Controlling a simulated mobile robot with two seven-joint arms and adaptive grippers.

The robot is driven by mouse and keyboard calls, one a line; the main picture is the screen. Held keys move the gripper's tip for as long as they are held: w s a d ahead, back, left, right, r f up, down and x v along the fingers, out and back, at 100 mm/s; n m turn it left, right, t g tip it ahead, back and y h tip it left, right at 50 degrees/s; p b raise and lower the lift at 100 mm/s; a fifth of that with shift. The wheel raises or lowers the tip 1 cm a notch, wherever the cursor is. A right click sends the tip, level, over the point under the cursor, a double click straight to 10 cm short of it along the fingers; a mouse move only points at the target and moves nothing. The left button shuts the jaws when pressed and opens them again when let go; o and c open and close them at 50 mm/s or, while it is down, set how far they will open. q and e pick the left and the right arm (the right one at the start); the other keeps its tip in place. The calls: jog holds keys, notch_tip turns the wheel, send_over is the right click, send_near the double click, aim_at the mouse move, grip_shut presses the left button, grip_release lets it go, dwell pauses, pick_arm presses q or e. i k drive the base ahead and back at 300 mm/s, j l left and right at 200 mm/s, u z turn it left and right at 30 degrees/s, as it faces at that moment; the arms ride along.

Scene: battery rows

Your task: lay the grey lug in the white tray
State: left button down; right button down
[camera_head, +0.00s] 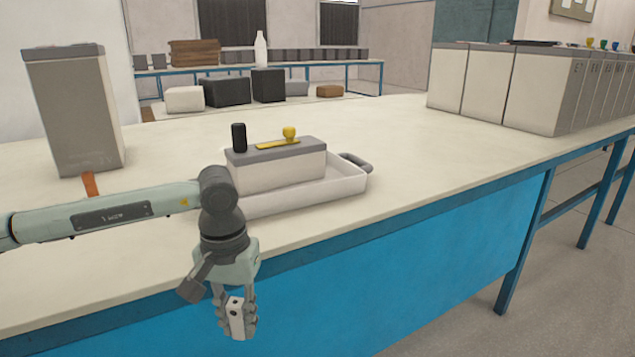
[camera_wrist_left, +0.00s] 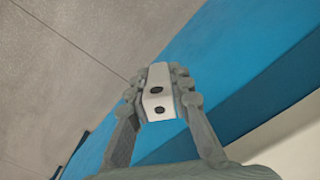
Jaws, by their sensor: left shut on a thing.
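My left gripper (camera_head: 235,312) is shut on the grey lug (camera_head: 236,318), a small pale block with dark round holes. The lug also shows between the fingers of the left gripper (camera_wrist_left: 159,95) in the left wrist view (camera_wrist_left: 157,90). The gripper points down, in front of the table's near edge and beside its blue side panel. The white tray (camera_head: 345,187) sits on the table, behind and to the right of the gripper. A white battery with a grey top (camera_head: 285,172) stands in the tray and hides much of its floor. My right gripper is not in view.
On the battery are a black post (camera_head: 238,137), a yellow strip (camera_head: 277,144) and a yellow knob (camera_head: 289,132). A tall grey-topped battery (camera_head: 75,110) stands at the left of the table (camera_head: 420,165). A row of batteries (camera_head: 540,90) lines the right. The table right of the tray is clear.

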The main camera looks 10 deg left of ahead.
aim_at(328, 189)
jog(key=i+l+z, duration=0.4)
jog(key=i+l, duration=0.3)
jog(key=i, duration=0.1)
